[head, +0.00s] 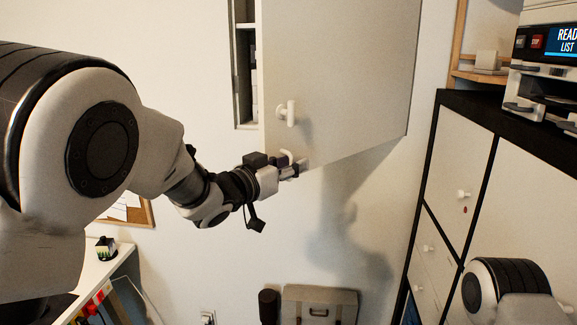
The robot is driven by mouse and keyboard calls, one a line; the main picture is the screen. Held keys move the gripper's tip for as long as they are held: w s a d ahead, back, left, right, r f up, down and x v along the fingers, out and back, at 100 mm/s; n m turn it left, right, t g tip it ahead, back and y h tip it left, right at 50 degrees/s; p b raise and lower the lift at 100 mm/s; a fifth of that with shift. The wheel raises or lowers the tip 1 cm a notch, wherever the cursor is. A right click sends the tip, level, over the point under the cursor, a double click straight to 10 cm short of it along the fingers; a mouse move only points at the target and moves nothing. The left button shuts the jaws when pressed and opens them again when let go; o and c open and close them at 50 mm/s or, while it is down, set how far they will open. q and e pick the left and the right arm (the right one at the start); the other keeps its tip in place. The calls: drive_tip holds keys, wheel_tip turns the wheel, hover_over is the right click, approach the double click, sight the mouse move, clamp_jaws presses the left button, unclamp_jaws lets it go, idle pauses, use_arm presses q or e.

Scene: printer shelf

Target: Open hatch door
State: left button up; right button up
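The hatch door (345,65) is a pale panel high in the middle of the head view. It stands ajar, its left edge out from the wall, with a strip of the shelved recess (246,80) showing to its left. Its small white handle (291,113) is near the left edge. My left gripper (297,166) is at the door's lower left corner, below the handle and not on it. It overlaps the door's bottom edge in the picture; I cannot tell whether it touches. Its finger gap is unclear. My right gripper is out of view; part of my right arm shows at lower right.
A dark-framed cabinet (458,165) with pale doors stands at right, with a printer (545,65) on top. A desk (98,270) is at lower left. A beige case (319,305) stands low by the wall. The wall below the door is clear.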

use_arm(q)
drive_tip(key=shift+d+f, duration=0.1)
drive_tip(key=v, duration=1.1)
drive_tip(key=shift+s+a, duration=0.2)
drive_tip(key=shift+s, duration=0.15)
